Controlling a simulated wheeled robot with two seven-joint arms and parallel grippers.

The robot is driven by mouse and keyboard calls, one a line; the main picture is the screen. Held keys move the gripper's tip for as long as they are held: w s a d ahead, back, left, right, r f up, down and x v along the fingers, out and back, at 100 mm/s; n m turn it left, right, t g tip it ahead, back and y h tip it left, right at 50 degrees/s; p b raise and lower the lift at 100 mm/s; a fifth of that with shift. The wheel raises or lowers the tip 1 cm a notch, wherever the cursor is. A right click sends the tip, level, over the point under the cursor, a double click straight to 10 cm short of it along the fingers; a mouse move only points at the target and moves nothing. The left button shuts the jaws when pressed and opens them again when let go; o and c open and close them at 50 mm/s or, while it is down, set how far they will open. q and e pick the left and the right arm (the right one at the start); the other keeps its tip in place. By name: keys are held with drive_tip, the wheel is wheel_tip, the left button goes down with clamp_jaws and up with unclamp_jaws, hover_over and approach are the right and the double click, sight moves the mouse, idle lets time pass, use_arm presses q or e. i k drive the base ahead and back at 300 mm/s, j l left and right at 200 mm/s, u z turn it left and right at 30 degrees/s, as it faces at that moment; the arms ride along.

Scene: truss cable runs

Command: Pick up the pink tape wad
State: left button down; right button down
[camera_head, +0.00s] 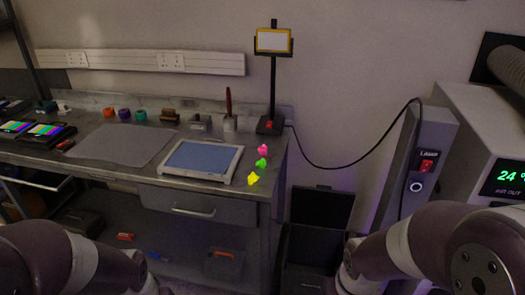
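The pink tape wad (263,148) lies near the right end of the metal workbench (60,158). A green wad (261,163) lies just in front of it, and a yellow wad (253,178) lies nearer the bench's front edge. My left arm comes in at the lower left and my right arm at the lower right. Neither gripper's fingers can be made out in this view. Both arms are well below and in front of the wads, and nothing touches the pink wad.
A white-framed tray with a blue surface (203,161) lies left of the wads. A black stand with a yellow-framed screen (273,41) rises behind them. A dark open bin (310,245) stands right of the bench. A cabinet with a red switch (427,166) stands at right.

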sight(262, 150)
drive_tip(key=i+l+z, duration=0.15)
drive_tip(key=i+z, duration=0.85)
drive_tip(key=i+j, duration=0.05)
drive_tip(key=i, duration=0.05)
